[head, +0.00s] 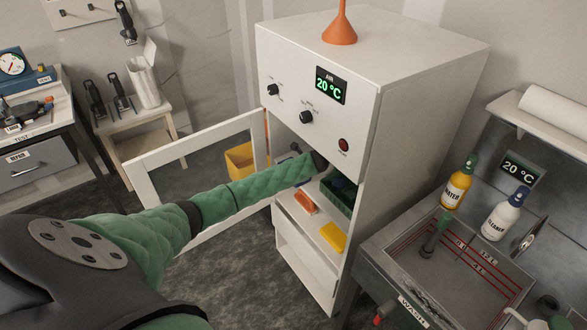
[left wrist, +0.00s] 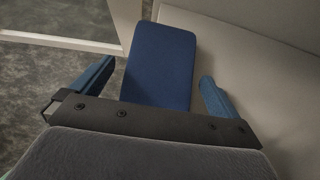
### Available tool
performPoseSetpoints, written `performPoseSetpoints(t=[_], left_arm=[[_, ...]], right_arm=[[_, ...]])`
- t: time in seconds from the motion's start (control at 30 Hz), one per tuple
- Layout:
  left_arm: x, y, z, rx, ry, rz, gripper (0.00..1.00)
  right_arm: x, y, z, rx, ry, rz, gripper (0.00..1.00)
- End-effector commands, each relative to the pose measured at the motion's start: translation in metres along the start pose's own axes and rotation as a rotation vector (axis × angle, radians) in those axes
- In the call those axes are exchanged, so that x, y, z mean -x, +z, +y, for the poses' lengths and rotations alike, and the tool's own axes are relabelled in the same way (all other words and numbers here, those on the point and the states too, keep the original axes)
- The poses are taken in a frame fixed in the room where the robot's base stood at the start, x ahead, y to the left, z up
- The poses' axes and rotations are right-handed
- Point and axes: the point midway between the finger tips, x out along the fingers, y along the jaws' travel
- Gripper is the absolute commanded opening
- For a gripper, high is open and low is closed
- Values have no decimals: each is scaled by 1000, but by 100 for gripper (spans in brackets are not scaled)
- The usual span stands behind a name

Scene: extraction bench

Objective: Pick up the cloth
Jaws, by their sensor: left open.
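My left arm reaches into the open white cabinet (head: 385,110) in the head view, and its gripper is hidden there behind the arm's dark end and the cabinet. In the left wrist view my left gripper (left wrist: 157,74) is open, with its blue fingers apart. A flat dark blue block with rounded corners (left wrist: 160,65) shows between and beyond the fingers, with gaps at both sides. I cannot tell whether this block is the cloth. No other thing in view is clearly a cloth. My right gripper is not in view.
The cabinet door (head: 150,170) stands open at left. Inside are a green bin (head: 337,198), an orange item (head: 306,203) and a yellow item (head: 333,237). A yellow bin (head: 240,162) shows through the door frame. A wash sink (head: 470,285) with bottles stands at right.

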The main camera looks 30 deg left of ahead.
Motion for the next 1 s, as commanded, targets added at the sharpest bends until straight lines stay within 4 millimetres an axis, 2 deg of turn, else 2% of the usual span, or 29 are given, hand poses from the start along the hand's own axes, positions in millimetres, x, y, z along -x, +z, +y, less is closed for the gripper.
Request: performPoseSetpoints(t=[0.13,0.4,0.43,0.67,1.0], left_arm=[[-11,-1,0,-1,1,0,100],[-14,-2,0,-1,-1,0,100],[-14,-2,0,-1,-1,0,98],[-14,-1,0,-1,-1,0,54],[-13,0,0,0,-1,0,54]], right_arm=[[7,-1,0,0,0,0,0],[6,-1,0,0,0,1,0],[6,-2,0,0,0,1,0],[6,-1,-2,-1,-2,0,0],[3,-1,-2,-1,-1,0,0]])
